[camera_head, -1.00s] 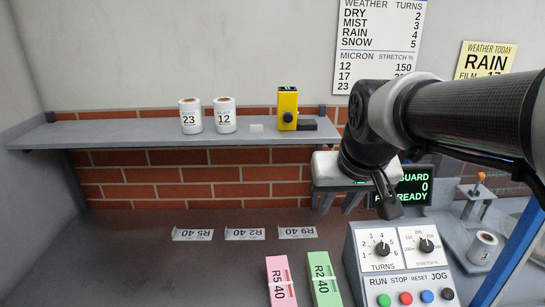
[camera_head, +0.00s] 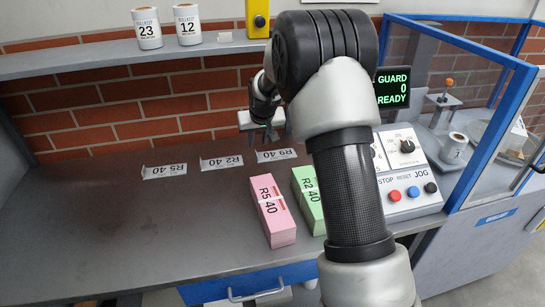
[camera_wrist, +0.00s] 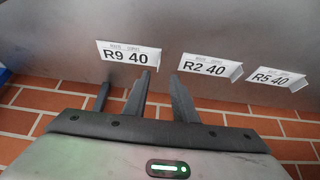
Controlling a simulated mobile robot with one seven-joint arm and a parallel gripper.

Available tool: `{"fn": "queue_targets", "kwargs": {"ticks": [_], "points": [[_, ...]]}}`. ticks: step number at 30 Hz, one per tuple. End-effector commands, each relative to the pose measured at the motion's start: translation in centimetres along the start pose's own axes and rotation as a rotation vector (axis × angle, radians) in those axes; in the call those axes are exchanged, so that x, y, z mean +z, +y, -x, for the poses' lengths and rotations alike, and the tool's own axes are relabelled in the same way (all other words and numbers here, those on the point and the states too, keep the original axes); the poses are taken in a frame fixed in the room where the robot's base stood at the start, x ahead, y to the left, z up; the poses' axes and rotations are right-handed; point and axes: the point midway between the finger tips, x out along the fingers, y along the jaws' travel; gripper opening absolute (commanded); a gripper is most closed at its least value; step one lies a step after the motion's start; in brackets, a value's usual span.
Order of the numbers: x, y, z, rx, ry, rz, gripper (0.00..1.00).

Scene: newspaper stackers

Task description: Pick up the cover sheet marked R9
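The cover sheet marked R9 40 (camera_head: 284,154) is a small white label-like sheet at the back of the dark bench, the rightmost of three in a row. In the wrist view, R9 (camera_wrist: 122,54) is at the upper left, just beyond my fingertips. My gripper (camera_head: 262,146) points down above the back of the bench, close to R9 and partly hidden by my arm. In the wrist view my gripper (camera_wrist: 158,80) has its fingers apart with nothing between them. The R2 40 sheet (camera_head: 221,162) and R5 40 sheet (camera_head: 165,171) lie to the left of R9.
A pink R5 40 stack (camera_head: 278,220) and a green R2 40 stack (camera_head: 309,205) stand in front of the sheets. A control panel (camera_head: 409,180) and blue-framed guard (camera_head: 496,130) are at right. The shelf (camera_head: 90,62) runs above. The bench's left side is clear.

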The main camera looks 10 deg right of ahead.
Motion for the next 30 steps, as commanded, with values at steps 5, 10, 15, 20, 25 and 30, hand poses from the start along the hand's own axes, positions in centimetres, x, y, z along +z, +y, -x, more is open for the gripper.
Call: {"fn": "queue_targets", "kwargs": {"ticks": [5,10,15,20,25,30], "points": [[0.1,0.0,-3.8,0.000,-0.001,0.000,0.25],[0.0,0.0,-5.3,0.000,0.001,0.000,0.25],[-0.1,0.1,-6.7,0.000,0.000,-0.001,0.25],[-0.4,0.3,-9.2,0.000,-0.001,-0.001,0.25],[-0.5,0.3,-10.6,0.000,-0.001,0.000,0.25],[-0.5,0.3,-10.7,0.000,0.000,0.000,0.25]]}}
